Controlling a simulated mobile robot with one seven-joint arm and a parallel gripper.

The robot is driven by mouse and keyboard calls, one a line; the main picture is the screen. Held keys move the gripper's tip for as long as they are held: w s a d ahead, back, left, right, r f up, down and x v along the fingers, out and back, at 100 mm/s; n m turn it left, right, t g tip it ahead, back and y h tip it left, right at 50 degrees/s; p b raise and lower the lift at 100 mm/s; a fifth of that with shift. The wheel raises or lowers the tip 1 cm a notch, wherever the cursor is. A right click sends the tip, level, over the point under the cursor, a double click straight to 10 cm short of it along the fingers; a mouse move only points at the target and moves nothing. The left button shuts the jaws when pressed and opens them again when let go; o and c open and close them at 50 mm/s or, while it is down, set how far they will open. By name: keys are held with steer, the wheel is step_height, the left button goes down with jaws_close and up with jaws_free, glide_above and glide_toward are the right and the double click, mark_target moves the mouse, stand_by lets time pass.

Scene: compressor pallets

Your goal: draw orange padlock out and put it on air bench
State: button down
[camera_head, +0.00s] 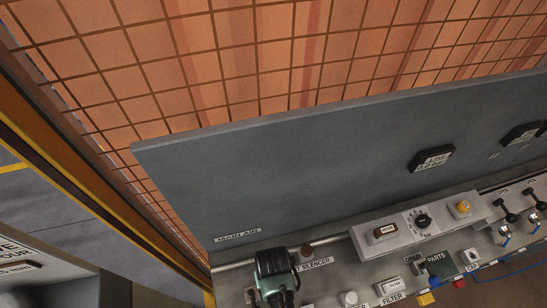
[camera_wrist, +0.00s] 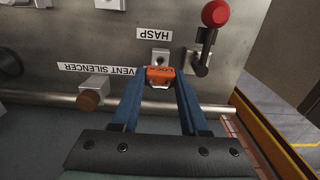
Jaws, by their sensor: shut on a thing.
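In the wrist view the orange padlock (camera_wrist: 160,75) sits between the tips of my gripper (camera_wrist: 159,80), whose blue fingers are shut on it. The padlock is just in front of the metal fitting under the HASP label (camera_wrist: 162,34). Whether its shackle is still through the fitting cannot be told. In the head view my gripper (camera_head: 278,290) is at the left end of a grey metal bench (camera_head: 330,278), likely the air bench, and the padlock is hidden there.
A red-knobbed lever (camera_wrist: 214,14) stands close to the right of the padlock. A brown vent silencer (camera_wrist: 88,102) sticks out to the left. An upright grey panel (camera_head: 300,170) backs the bench, with an orange mesh fence (camera_head: 300,50) behind. Several small parts crowd the bench at right.

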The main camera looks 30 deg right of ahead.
steer(key=shift+r+p, duration=0.85)
steer(key=shift+r, duration=0.2)
